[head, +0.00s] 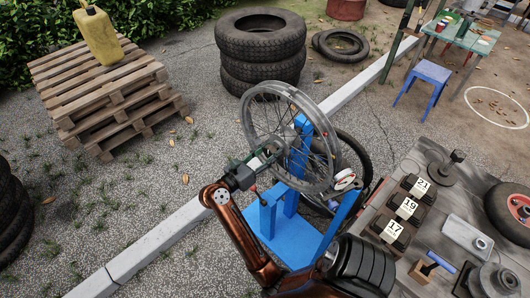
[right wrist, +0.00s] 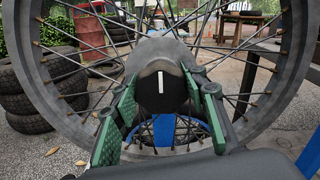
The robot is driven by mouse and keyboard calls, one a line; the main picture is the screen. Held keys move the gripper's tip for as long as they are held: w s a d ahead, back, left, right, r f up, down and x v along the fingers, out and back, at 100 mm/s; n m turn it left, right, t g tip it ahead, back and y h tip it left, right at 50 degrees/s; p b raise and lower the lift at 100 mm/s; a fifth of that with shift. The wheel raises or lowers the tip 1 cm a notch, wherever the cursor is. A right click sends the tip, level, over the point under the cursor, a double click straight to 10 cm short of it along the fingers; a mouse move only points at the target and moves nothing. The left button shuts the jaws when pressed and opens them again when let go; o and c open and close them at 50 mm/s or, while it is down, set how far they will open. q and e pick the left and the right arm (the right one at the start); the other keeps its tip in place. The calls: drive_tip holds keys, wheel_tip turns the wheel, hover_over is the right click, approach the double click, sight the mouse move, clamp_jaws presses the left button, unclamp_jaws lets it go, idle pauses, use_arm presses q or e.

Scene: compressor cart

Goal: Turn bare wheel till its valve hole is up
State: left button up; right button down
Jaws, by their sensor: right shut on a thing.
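The bare wheel (head: 322,120), a grey rim with spokes and no tyre, stands upright in a blue stand (head: 283,235). My right gripper (head: 266,158) is at the near side of its hub. In the right wrist view, the green-padded fingers of this gripper (right wrist: 165,95) are on both sides of a black hub knob (right wrist: 162,92) with a white line mark, and are shut on it. The line is upright in that view. The rim (right wrist: 45,90) and spokes spread behind the fingers. I cannot make out the valve hole. My left gripper is not in view.
A bench (head: 345,215) at the right holds numbered blocks (head: 403,207) and metal parts. Stacked tyres (head: 262,45) stand behind the wheel. A pallet stack (head: 100,90) with a yellow can (head: 98,35) is at the left. A pale kerb (head: 165,245) crosses the gravel.

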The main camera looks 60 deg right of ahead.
idle(0.3)
drive_tip(key=c, duration=1.2)
unclamp_jaws()
drive_tip(key=shift+o, duration=0.2)
drive_tip(key=shift+w+a, duration=0.15)
drive_tip(key=shift+a, duration=0.3)
drive_tip(key=v, duration=0.6)
drive_tip(key=shift+a, duration=0.3)
